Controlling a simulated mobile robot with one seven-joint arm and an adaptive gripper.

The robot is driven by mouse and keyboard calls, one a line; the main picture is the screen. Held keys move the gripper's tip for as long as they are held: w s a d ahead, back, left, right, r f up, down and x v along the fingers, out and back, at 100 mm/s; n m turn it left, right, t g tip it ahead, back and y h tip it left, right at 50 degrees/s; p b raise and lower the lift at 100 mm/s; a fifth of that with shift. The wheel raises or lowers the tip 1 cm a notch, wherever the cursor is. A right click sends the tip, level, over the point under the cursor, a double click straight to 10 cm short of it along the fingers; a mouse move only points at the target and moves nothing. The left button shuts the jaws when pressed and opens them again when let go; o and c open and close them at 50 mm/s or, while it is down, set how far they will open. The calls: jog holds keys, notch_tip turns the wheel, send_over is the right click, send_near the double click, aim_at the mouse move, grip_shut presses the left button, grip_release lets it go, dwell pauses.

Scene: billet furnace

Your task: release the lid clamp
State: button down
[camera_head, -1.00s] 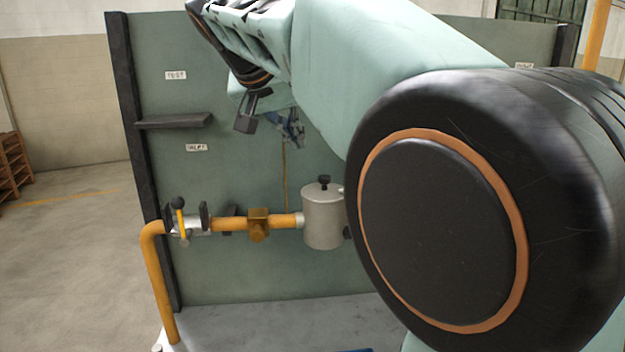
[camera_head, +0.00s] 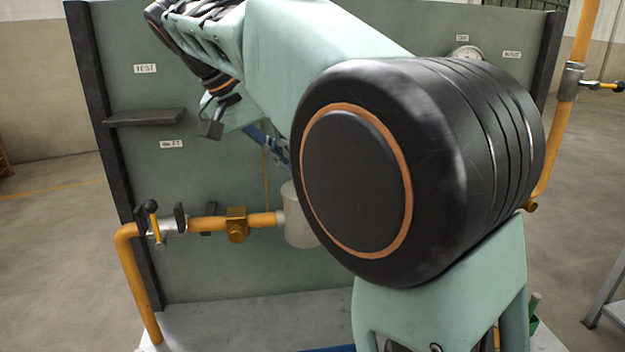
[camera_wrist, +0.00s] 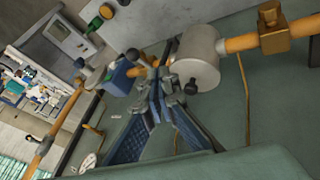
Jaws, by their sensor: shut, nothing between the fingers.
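The grey canister (camera_head: 298,222) sits in the orange pipe line, largely hidden behind my arm in the head view. In the head view my gripper (camera_head: 280,155) is partly hidden, above the canister.
A yellow-handled valve (camera_head: 155,226) and a brass fitting (camera_head: 237,224) are on the pipe to the left. A dark shelf (camera_head: 145,117) juts from the green panel (camera_head: 235,270). A gauge (camera_head: 467,52) is on the panel. A vertical orange pipe (camera_head: 553,150) stands at right.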

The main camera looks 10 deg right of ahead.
jog(key=w+d+f, duration=0.1)
jog(key=d+f, duration=0.7)
jog(key=shift+w+d+f, duration=0.2)
jog(key=shift+w+d, duration=0.05)
jog(key=shift+w, duration=0.1)
